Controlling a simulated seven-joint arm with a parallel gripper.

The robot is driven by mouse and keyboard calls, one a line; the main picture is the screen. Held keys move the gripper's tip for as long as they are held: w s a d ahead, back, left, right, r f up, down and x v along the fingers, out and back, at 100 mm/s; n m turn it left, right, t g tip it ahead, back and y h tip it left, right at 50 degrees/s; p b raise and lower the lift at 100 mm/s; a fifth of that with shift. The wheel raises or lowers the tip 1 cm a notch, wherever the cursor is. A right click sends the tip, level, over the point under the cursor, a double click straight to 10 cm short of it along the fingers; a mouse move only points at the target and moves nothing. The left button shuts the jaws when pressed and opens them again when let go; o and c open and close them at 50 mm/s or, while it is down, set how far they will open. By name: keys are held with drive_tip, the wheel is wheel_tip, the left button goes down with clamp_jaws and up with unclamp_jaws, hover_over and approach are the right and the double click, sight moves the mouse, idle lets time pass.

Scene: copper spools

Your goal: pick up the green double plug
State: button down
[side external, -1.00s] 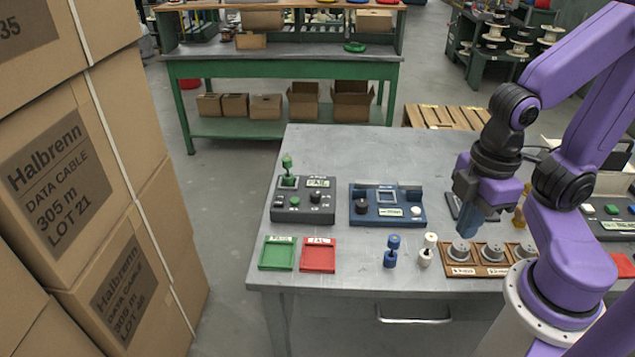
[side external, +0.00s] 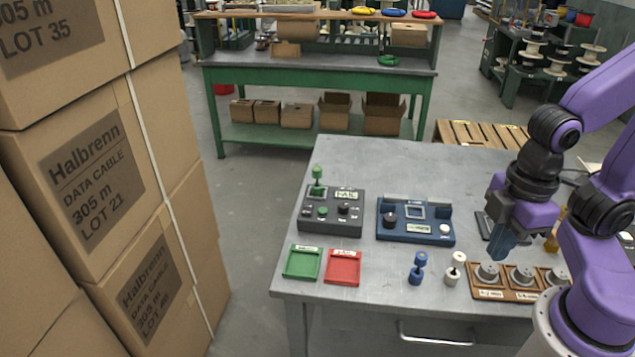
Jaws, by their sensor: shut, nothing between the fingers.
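The green double plug (side external: 317,173) stands upright at the back left of a dark grey device (side external: 331,212), near the left side of the table. Its lower end meets the device; I cannot tell how deep it sits. My gripper (side external: 496,255) is shut and empty, pointing down with its blue fingers just behind the brown wooden block. It is well to the right of the green plug and apart from it.
A blue device (side external: 415,220) lies between the green plug and my gripper. In front stand a green tray (side external: 303,276), a red tray (side external: 343,283), a blue double plug (side external: 417,268) and a white one (side external: 454,269). A wooden block (side external: 518,296) holds grey round pieces.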

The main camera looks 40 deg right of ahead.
idle(0.4)
drive_tip(key=c, duration=0.8)
unclamp_jaws()
drive_tip(key=shift+c, duration=0.2)
